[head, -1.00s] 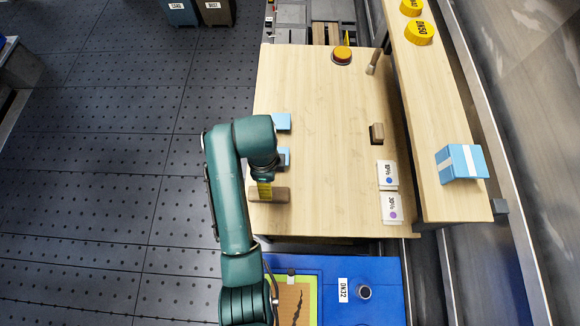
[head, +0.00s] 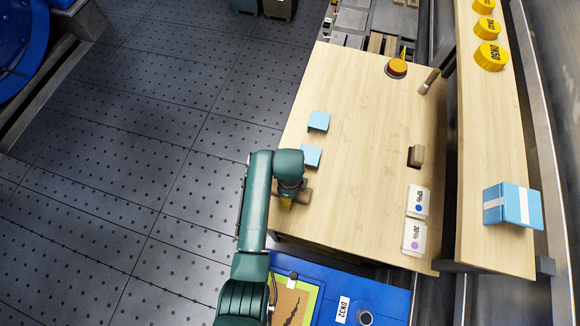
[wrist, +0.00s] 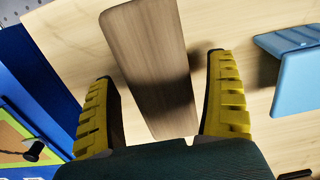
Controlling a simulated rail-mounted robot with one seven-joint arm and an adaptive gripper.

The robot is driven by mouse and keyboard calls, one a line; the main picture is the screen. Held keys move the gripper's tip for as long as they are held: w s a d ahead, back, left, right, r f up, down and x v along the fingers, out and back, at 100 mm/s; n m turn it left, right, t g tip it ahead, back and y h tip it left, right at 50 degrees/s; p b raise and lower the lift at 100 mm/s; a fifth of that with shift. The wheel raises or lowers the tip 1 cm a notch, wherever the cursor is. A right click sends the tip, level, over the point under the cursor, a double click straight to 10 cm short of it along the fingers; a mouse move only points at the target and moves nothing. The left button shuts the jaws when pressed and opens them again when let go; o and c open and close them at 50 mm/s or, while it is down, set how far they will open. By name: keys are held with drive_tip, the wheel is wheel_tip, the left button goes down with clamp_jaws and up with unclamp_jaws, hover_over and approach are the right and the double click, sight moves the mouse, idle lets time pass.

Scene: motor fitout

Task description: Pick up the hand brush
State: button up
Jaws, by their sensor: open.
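A long brown wooden piece, which looks like the hand brush (head: 304,195), lies at the near left edge of the pale wooden table (head: 360,120). Its bristles cannot be seen. In the wrist view, the hand brush (wrist: 150,60) runs lengthwise between the two yellow fingers. My gripper (head: 286,202) is over the brush in the head view and hides part of it. In the wrist view my gripper (wrist: 160,75) is open, with a gap between the brush and each finger.
Two light-blue angled pieces (head: 318,121) (head: 311,156) stand along the left edge, beyond the brush. A small brown block (head: 416,156), label cards (head: 417,201) and an orange button (head: 396,68) are farther off. A blue surface (head: 380,298) adjoins the near side. The table's middle is clear.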

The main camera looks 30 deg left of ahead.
drive_tip(key=shift+f, duration=0.35)
drive_tip(key=c, duration=1.3)
drive_tip(key=shift+c, duration=0.2)
drive_tip(key=shift+r, duration=0.2)
wheel_tip(320, 180, up, 10)
drive_tip(key=shift+f+p, duration=0.1)
drive_tip(key=shift+p, duration=1)
